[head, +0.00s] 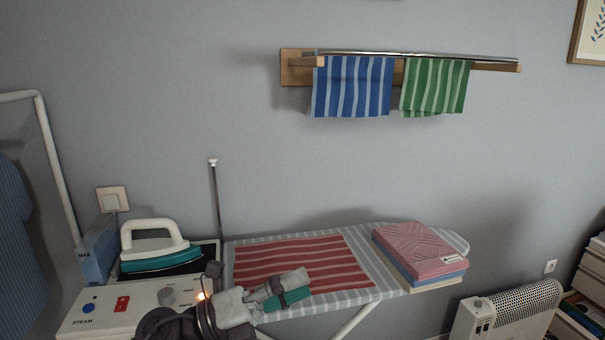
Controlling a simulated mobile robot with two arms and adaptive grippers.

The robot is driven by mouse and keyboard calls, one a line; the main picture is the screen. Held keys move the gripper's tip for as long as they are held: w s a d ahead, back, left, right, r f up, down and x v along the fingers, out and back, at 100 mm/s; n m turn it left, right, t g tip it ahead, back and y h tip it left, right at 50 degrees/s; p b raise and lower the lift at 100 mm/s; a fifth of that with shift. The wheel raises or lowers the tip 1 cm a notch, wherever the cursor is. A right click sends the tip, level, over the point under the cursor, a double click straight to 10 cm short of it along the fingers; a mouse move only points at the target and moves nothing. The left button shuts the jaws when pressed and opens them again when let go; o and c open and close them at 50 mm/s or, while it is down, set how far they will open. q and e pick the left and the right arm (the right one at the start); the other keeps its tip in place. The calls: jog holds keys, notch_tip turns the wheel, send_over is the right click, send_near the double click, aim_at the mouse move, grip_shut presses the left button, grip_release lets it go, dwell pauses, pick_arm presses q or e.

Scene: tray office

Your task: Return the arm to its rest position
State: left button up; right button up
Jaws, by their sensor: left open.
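My left gripper (306,284), grey with teal pads, comes in from the lower left. It is open, with nothing seen between its fingers. In the picture it overlaps the near edge of the red-and-white striped cloth (300,258), which lies flat on the ironing board (358,297). I cannot tell how high the gripper is above the board. My right gripper is not in view.
A white-and-teal iron (160,250) rests on the steam station (120,300) at the left. Folded cloths (420,245) are stacked on the board's right. A wall rail (495,66) holds a blue towel (352,88) and a green towel (435,88). A heater (505,312) stands lower right.

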pick_arm(q)
jog(key=w+a+f+n+t+y, duration=0.2)
jog(key=a+n+t+y, duration=0.4)
jog(key=n, duration=0.5)
jog(key=w+a+f+n+t+y, duration=0.15)
jog(key=a+n+t+y, duration=0.3)
jog(key=n+t, duration=0.45)
jog(key=s+a+f+n+g+y, duration=0.35)
jog(key=f+n+y, duration=0.2)
jog(key=f, duration=0.25)
jog(key=s+a+f+n+g+y, duration=0.2)
jog(key=a+f+n+g+y, duration=0.15)
jog(key=f+n, duration=0.4)
jog(key=s+a+f+n+g, duration=0.1)
jog(key=s+f+g, duration=0.35)
jog(key=s, duration=0.35)
jog(key=s+f+n+g, duration=0.1)
jog(key=s+f+g, duration=0.2)
jog(key=s+f, duration=0.3)
jog(key=s+a+f+n+g, duration=0.1)
jog(key=s+f+n+g, duration=0.2)
jog(key=s, duration=0.6)
notch_tip(320, 180, down, 27)
jog(key=m+g, duration=0.1)
jog(key=m, duration=0.1)
jog(key=s+a+f+g, duration=0.1)
jog(key=s+a+f, duration=0.2)
jog(key=s+f, duration=1.2)
jog(key=shift+s+f, duration=0.3)
jog(key=shift+s, duration=0.9)
